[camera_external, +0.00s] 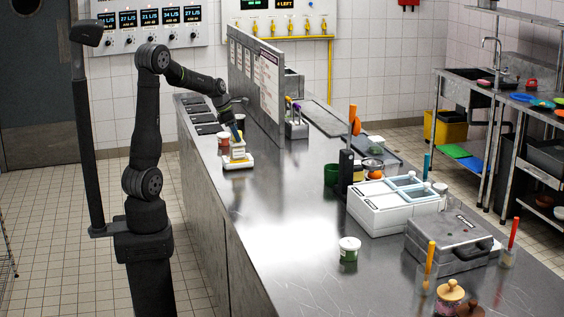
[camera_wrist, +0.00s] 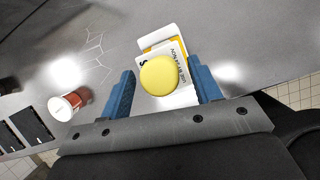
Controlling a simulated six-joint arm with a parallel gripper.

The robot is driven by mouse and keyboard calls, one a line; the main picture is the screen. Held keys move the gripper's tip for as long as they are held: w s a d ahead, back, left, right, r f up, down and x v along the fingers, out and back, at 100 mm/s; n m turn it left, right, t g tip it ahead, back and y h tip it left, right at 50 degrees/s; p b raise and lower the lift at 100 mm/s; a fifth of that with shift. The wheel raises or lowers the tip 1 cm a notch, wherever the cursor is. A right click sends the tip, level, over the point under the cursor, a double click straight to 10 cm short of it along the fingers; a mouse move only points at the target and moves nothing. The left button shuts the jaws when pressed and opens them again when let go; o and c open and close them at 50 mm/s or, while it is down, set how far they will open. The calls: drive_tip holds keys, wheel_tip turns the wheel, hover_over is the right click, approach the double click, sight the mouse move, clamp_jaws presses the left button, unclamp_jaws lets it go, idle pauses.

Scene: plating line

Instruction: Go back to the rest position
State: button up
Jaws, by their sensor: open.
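My gripper (camera_external: 238,136) is at the far left part of the steel counter, pointing down. In the wrist view its two blue fingers (camera_wrist: 161,68) are apart, one on each side of a round yellow-topped item (camera_wrist: 160,76). Gaps show between the fingers and the item. The item sits on a white and yellow stand with a printed label (camera_wrist: 180,52); this white and yellow base (camera_external: 238,164) also shows in the external view. Whether the fingertips reach below the item's top is hard to tell.
A red-brown tub with a white lid (camera_wrist: 68,104) stands left of the gripper. An upright panel (camera_external: 255,80) rises behind it. A white box unit (camera_external: 380,218), a grey metal case (camera_external: 448,250) and a green-white tub (camera_external: 349,249) stand farther right. The counter's middle (camera_external: 280,200) is clear.

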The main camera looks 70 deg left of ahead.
drive_tip(key=v, duration=1.1)
drive_tip(key=x, duration=1.2)
drive_tip(key=shift+f, duration=0.15)
drive_tip(key=r, duration=0.5)
drive_tip(key=shift+d+r, duration=0.25)
drive_tip(key=shift+d, duration=0.15)
drive_tip(key=w+d+r, duration=0.1)
drive_tip(key=d+r, duration=0.5)
drive_tip(key=d, duration=0.6)
drive_tip(key=w+d+f+m+h, duration=0.1)
drive_tip(key=w+d+m, duration=0.25)
drive_tip(key=d, duration=0.75)
drive_tip(key=w+d+f+m+h, duration=0.15)
drive_tip(key=w+d, duration=0.35)
drive_tip(key=d, duration=0.6)
drive_tip(key=s+d+f+m, duration=0.1)
drive_tip(key=d+f+m, duration=0.1)
drive_tip(key=d, duration=0.9)
drive_tip(key=s+d+f+m+g, duration=0.1)
drive_tip(key=s+d+f+m, duration=0.1)
drive_tip(key=d, duration=1)
drive_tip(key=shift+m+g+h, duration=0.3)
drive_tip(key=shift+m+h, duration=0.05)
drive_tip(key=shift+m, duration=0.25)
